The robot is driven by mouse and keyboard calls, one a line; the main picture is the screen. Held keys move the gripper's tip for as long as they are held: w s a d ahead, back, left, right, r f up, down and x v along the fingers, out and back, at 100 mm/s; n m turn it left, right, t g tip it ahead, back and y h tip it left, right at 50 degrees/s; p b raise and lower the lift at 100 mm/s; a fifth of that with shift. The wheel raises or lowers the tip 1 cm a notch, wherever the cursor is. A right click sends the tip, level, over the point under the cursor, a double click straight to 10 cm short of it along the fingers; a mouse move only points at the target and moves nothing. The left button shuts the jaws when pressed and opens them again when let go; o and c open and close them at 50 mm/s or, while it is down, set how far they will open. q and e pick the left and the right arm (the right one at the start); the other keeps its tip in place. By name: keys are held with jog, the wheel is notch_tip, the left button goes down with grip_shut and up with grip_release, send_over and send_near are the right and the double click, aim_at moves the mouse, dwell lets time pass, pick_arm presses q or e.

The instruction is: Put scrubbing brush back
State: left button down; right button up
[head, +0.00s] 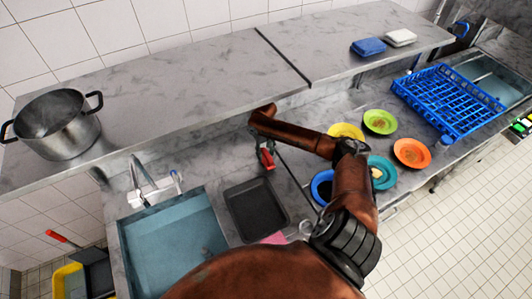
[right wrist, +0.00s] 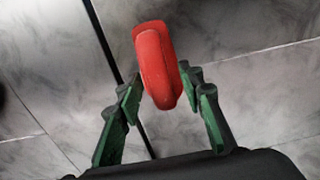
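The red scrubbing brush (head: 267,158) is at my right gripper (head: 264,146), below the front edge of the upper shelf and behind the dark tray. In the right wrist view the brush (right wrist: 157,65) is an elongated rounded red piece between the green fingertips of the right gripper (right wrist: 160,88). The fingers appear closed against its two sides, and its far end sticks out past them. Whether it touches the counter cannot be told. Its bristles are not clearly visible. My left gripper is not in view.
A sink (head: 170,250) with a faucet (head: 142,185) lies left of a dark tray (head: 256,208). Coloured plates (head: 411,152) and a blue rack (head: 452,100) are at right. The upper shelf (head: 190,92) holds a steel pot (head: 57,125). A pink item (head: 274,238) lies in front of the tray.

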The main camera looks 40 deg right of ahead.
notch_tip(320, 180, up, 12)
jog(key=b, duration=0.1)
dwell(0.4)
dwell(0.5)
